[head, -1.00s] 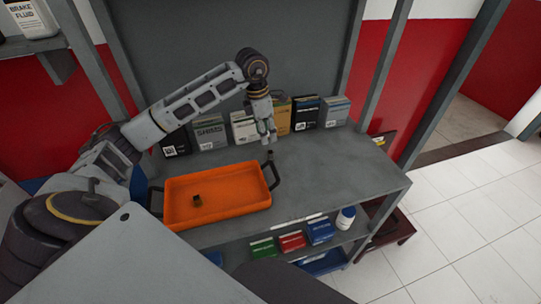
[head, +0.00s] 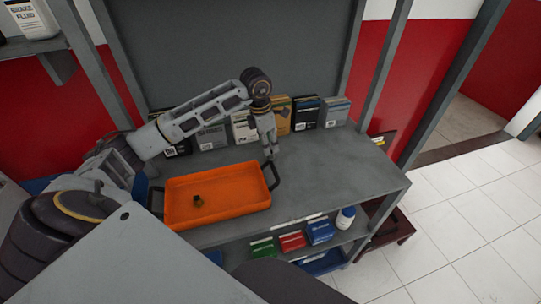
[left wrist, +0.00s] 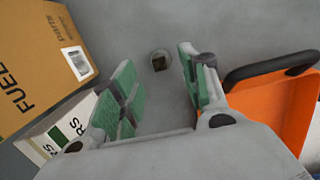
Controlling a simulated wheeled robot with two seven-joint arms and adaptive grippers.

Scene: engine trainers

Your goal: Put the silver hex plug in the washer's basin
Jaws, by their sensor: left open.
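A small metal piece with a dark centre, apparently the silver hex plug (left wrist: 159,61), stands on the grey bench top beyond the tray. In the left wrist view it shows in the gap between my fingertips, slightly ahead of them and not gripped. My left gripper (head: 269,151) points down over the bench, just behind the tray's right handle; it is open and empty, with green finger pads in the left wrist view (left wrist: 160,80). In the head view the gripper covers the plug. My right gripper is not in view.
An orange tray (head: 240,199) with dark handles holds a small dark-and-brass piece (head: 198,201). Several boxes line the back of the bench (head: 335,170), close to my left gripper. The bench's right side is clear. Boxes and a white bottle (head: 345,217) stand on the lower shelf.

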